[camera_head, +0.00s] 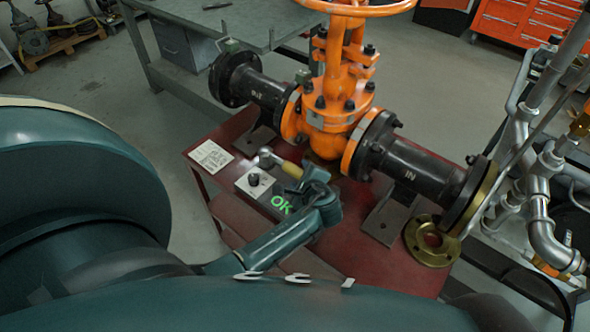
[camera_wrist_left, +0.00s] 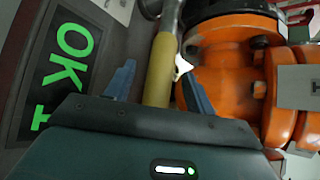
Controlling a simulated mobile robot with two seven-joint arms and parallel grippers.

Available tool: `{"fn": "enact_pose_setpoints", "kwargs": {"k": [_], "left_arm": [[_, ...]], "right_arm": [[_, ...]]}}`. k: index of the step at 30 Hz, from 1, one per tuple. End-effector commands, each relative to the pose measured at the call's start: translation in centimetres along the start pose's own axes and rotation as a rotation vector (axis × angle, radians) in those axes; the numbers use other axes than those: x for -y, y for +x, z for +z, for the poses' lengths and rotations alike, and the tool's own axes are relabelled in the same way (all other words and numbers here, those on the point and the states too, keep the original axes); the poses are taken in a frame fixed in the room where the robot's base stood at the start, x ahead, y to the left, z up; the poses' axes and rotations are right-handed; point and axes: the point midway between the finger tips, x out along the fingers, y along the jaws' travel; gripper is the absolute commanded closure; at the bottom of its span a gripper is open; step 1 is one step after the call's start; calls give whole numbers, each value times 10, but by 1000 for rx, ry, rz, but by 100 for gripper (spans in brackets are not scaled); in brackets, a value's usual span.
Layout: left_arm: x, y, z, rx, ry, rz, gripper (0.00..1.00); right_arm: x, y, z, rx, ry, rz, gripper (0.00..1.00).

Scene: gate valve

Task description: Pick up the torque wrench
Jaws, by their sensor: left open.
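The torque wrench (camera_head: 291,170) has a yellow handle and a silver head and is on the red bench beside the orange valve. In the left wrist view its yellow handle (camera_wrist_left: 158,68) runs up between my fingers, with the grey shaft above it. My left gripper (camera_head: 308,182) is right at the handle in the head view and covers its near end. In the left wrist view my left gripper (camera_wrist_left: 158,82) is open, one finger on each side of the handle. Whether a finger touches it, I cannot tell. My right gripper is not in view.
The orange gate valve (camera_head: 334,112) with black flanged pipes stands close behind the wrench. A display with green "OK" (camera_head: 281,204) lies beside my gripper. A brass flange ring (camera_head: 412,242) is at the right of the red bench (camera_head: 345,247). Metal piping (camera_head: 540,190) stands further right.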

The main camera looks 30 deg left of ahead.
Motion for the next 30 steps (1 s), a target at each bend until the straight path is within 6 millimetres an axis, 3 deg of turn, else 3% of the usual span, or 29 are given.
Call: {"fn": "enact_pose_setpoints", "kwargs": {"k": [7, 27, 30], "left_arm": [[0, -1, -1, -1, 0, 0, 46], [0, 0, -1, -1, 0, 0, 100], [0, 0, -1, -1, 0, 0, 100]], "right_arm": [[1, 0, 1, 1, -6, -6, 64], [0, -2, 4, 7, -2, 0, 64], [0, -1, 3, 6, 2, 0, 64]]}}
